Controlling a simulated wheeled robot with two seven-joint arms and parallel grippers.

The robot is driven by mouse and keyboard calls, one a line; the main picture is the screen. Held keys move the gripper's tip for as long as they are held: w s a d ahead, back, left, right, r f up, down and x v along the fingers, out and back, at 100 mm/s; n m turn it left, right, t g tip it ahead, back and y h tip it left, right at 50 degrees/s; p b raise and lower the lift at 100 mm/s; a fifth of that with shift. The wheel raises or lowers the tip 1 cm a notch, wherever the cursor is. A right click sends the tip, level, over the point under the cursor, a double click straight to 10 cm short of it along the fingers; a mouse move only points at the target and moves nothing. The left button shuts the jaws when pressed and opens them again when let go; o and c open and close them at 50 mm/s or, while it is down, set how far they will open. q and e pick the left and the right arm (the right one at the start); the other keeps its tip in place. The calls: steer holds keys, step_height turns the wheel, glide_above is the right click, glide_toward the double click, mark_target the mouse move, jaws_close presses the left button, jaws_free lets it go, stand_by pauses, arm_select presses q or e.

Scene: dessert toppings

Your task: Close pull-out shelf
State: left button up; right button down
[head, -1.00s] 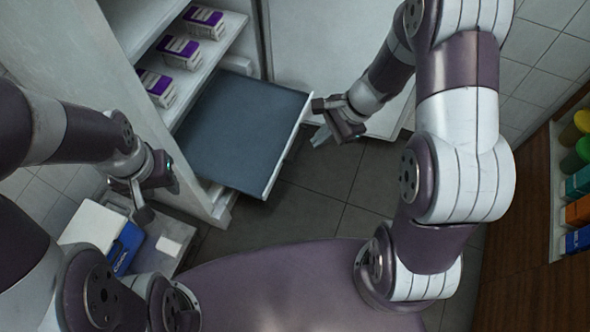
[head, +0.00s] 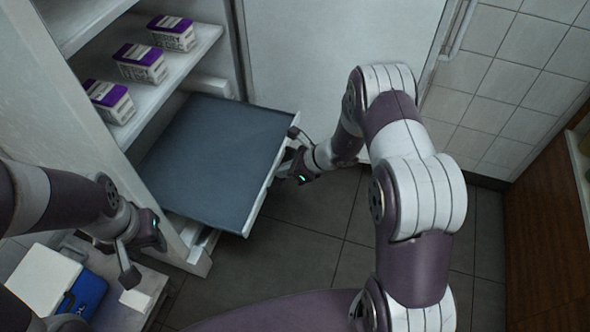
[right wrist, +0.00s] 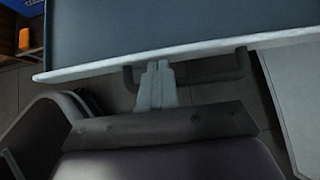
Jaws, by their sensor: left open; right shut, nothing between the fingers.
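The pull-out shelf (head: 215,160) has a dark grey top and a pale front edge. It sticks out of the white cabinet, below a shelf of boxes. My right gripper (head: 283,166) is at the shelf's front edge, shut and empty. In the right wrist view its fingers (right wrist: 157,70) point at the pale front of the shelf (right wrist: 180,24), between the ends of a dark handle (right wrist: 225,72). I cannot tell whether the fingertips touch the front. My left gripper (head: 137,258) is open and empty, left of the shelf and away from it.
Several purple-and-white boxes (head: 140,64) stand on the cabinet shelf above. A white box (head: 42,280) and a blue item (head: 85,296) lie on a low surface at lower left. A wooden panel (head: 550,210) is at right. The tiled floor (head: 310,215) before the shelf is clear.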

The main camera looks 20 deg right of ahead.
arm_select(q)
steer(key=shift+f, duration=0.15)
arm_select(e)
steer(key=shift+w+a+f, duration=0.15)
steer(key=shift+a+f, duration=0.1)
